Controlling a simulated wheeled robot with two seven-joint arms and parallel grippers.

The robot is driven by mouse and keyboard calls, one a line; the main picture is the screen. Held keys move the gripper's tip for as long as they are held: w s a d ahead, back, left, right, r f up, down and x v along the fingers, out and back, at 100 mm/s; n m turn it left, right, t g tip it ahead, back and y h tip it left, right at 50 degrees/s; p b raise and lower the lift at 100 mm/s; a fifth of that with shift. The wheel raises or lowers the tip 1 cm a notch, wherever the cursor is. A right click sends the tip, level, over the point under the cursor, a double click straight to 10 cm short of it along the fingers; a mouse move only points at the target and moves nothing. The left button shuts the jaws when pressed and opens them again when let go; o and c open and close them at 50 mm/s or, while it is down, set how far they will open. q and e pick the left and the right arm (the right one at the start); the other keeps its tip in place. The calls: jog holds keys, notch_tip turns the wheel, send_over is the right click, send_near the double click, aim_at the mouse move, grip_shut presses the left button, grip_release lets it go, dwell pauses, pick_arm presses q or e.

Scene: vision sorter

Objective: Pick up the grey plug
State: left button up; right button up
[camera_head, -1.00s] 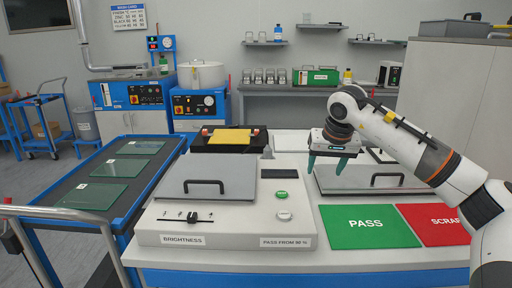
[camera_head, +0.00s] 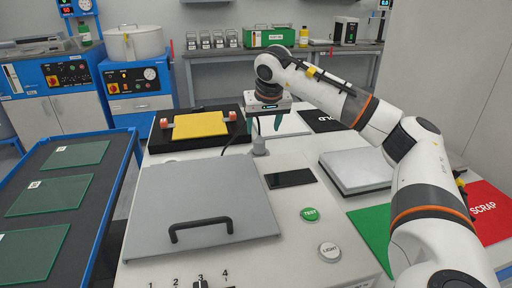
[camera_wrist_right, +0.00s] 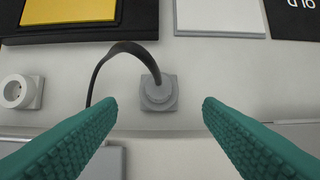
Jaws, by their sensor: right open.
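The grey plug (camera_wrist_right: 158,93) stands on the pale bench top, with a black cable curving from its top to the left. It also shows in the head view (camera_head: 259,146), behind the light box. My right gripper (camera_wrist_right: 160,104) is open and empty, with one green finger on each side of the plug in the wrist view. In the head view the right gripper (camera_head: 266,125) hangs by the plug, its fingers pointing down. I cannot tell its exact height above the bench. My left gripper is not in view.
A round white socket (camera_wrist_right: 20,92) sits left of the plug. A black fixture with a yellow plate (camera_head: 200,125) is at the left. The light box's grey handled lid (camera_head: 200,205) is in front, and a grey closed case (camera_head: 358,170) stands to the right.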

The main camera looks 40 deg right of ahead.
aim_at(260, 136)
jog(key=x, duration=0.4)
jog(key=shift+w, duration=0.1)
jog(key=b+x, duration=0.1)
jog(key=x, duration=0.3)
jog(key=shift+w+d+f, duration=0.15)
jog(key=shift+w+f, duration=0.05)
jog(key=shift+w, duration=0.1)
jog(key=shift+r, duration=0.1)
jog(key=c, duration=1.2)
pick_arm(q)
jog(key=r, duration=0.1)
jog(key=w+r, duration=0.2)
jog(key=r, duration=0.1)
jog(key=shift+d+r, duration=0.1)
